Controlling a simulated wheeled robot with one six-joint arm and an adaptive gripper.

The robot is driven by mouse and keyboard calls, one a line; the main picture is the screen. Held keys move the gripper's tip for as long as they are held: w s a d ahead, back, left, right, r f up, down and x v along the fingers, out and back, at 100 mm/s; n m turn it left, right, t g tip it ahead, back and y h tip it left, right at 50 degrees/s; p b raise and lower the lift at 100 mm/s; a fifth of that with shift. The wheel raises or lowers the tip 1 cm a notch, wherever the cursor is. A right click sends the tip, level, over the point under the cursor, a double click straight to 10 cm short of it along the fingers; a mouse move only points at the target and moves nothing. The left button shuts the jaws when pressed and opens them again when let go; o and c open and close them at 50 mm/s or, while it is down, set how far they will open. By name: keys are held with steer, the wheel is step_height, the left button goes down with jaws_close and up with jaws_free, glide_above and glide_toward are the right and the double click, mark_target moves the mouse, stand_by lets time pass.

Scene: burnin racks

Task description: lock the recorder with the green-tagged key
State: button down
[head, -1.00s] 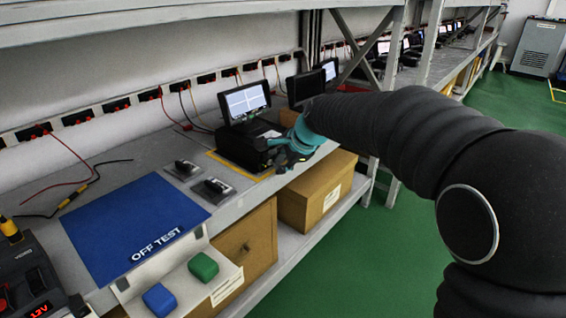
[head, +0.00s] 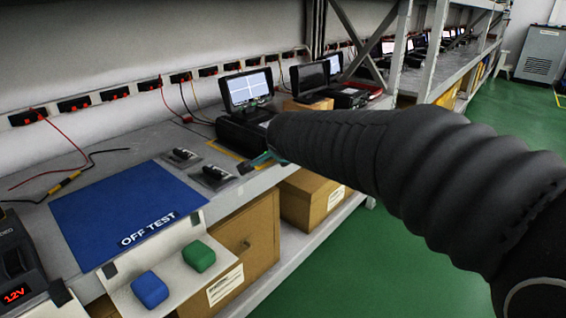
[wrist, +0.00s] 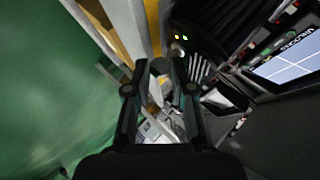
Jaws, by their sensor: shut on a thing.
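The recorder (head: 240,132) is a black unit with a raised lit screen (head: 247,90) on the shelf. In the wrist view its dark body (wrist: 207,42) carries small lit lamps, and its screen (wrist: 292,58) is at the upper right. In the wrist view my gripper (wrist: 160,70) is shut on a small grey round-ended piece (wrist: 160,66), close beside the recorder's body. I cannot make out a green tag or any key shape on it.
A blue OFF TEST mat (head: 125,215) lies to the left, with two black pieces on grey plates beside it. A green block (head: 199,256) and a blue block (head: 150,289) sit on a white ledge. More screened units stand behind. Cardboard boxes (head: 310,200) fill the lower shelf.

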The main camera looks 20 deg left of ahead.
steer(key=shift+s+a+f+n+t+h+b, duration=0.1)
steer(key=shift+f+n+t+b, duration=0.15)
steer(key=shift+n+t, duration=0.65)
steer(key=shift+s+f+n+t+h+b, duration=0.1)
steer(key=shift+s+f+n+t+b, duration=0.25)
steer(key=shift+t, duration=1)
steer(key=shift+w+a+f+n+t+h+b, duration=0.1)
steer(key=shift+n+t+b, duration=0.15)
steer(key=shift+n+t, duration=0.7)
steer(key=shift+t, duration=0.4)
steer(key=c, duration=1.3)
jaws_free()
steer(key=shift+o, duration=0.2)
steer(key=v, duration=1.2)
